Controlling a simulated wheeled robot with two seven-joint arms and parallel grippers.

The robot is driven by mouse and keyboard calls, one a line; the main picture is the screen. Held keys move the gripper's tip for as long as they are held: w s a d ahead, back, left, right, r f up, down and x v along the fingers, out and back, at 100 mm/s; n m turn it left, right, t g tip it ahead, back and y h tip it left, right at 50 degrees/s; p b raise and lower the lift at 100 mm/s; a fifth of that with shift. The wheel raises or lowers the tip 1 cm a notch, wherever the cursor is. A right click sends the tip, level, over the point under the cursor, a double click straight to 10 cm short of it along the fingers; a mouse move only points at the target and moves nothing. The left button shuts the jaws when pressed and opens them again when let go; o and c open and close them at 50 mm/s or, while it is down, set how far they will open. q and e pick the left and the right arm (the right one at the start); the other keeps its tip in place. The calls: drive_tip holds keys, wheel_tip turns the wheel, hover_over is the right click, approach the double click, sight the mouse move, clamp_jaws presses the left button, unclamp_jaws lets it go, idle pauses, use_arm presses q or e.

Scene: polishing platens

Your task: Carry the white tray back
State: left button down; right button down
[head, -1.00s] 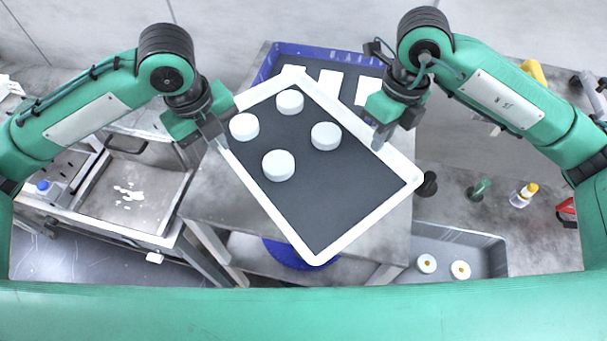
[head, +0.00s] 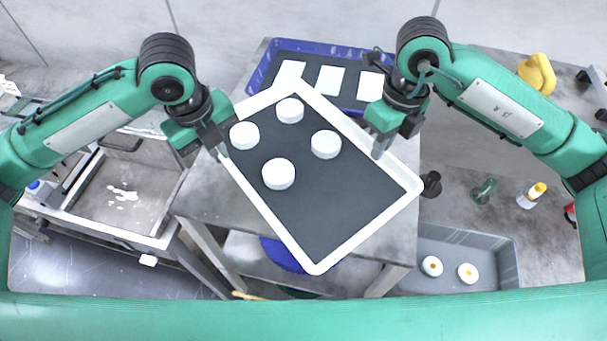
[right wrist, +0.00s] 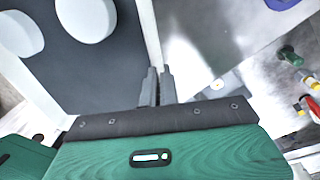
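The white tray (head: 370,229) with a dark floor fills the middle of the head view, turned at an angle over a grey table. Several white round discs (head: 279,173) lie on its far left part. My left gripper (head: 221,151) is shut on the tray's left rim. My right gripper (head: 379,149) is shut on its far right rim. In the right wrist view the two fingers of the right gripper (right wrist: 157,87) close around the white tray wall (right wrist: 151,35). The left fingertips are small and partly hidden.
A blue tray (head: 310,47) with white sheets lies behind the white tray on the table (head: 200,195). A sink-like basin (head: 130,200) is at the left. A grey bin (head: 455,237) with two white-and-yellow discs stands at the lower right. Small bottles (head: 531,195) stand further right.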

use_arm(q)
drive_tip(key=shift+w+f+b, duration=0.1)
drive_tip(key=shift+f+b, duration=0.25)
drive_tip(key=shift+f, duration=0.15)
use_arm(e)
drive_tip(key=shift+w+f, duration=0.1)
drive_tip(key=shift+f, duration=0.4)
use_arm(q)
drive_tip(key=c, duration=1.7)
unclamp_jaws()
use_arm(e)
drive_tip(key=c, duration=1.7)
unclamp_jaws()
use_arm(q)
drive_tip(key=shift+r, duration=0.1)
use_arm(e)
drive_tip(key=shift+r, duration=0.1)
